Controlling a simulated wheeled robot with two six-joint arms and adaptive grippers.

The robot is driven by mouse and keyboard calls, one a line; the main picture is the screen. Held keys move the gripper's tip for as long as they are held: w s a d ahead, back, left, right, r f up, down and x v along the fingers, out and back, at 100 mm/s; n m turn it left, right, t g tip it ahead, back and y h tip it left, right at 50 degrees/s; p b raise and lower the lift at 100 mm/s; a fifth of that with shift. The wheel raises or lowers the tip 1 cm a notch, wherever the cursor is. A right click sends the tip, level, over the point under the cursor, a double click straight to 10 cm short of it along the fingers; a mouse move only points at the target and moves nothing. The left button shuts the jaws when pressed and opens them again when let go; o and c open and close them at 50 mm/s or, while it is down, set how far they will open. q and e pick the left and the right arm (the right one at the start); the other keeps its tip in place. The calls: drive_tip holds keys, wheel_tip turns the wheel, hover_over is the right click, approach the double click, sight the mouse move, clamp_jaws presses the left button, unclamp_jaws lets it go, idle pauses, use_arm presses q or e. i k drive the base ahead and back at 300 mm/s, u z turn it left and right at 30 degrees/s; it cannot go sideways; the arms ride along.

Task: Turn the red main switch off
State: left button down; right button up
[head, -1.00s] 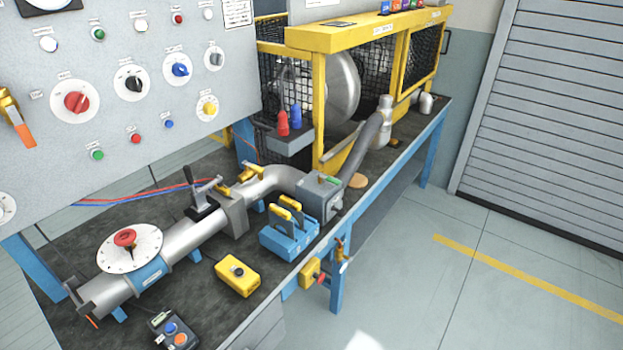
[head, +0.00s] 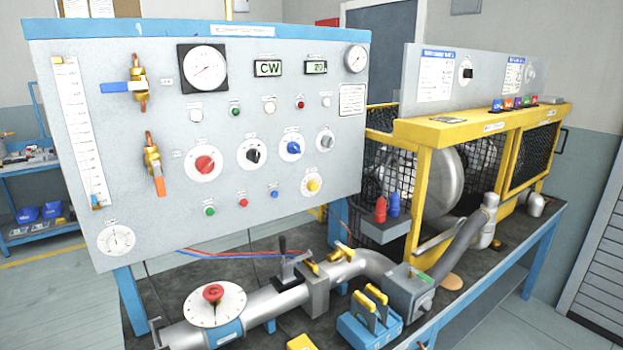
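A red rotary knob (head: 205,164) on a round white dial sits on the grey control panel (head: 330,100), left of a black knob (head: 254,155) and a blue knob (head: 293,148). Its label is too small to read, so I cannot tell for sure that it is the main switch or which way it points. Another red knob (head: 213,292) sits on a white disc on the pipe at the bottom. Neither of my grippers is in view.
Below the panel, a grey pipe (head: 266,305) with a black-handled lever runs along the bench. A blue block with yellow handles (head: 368,328) stands in front. A yellow-framed blower cage (head: 418,185) is at the right. Red and blue hoses hang under the panel.

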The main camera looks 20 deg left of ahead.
sight(205, 165)
drive_tip(key=u, duration=1.8)
drive_tip(key=i, duration=0.4)
drive_tip(key=z, duration=1.85)
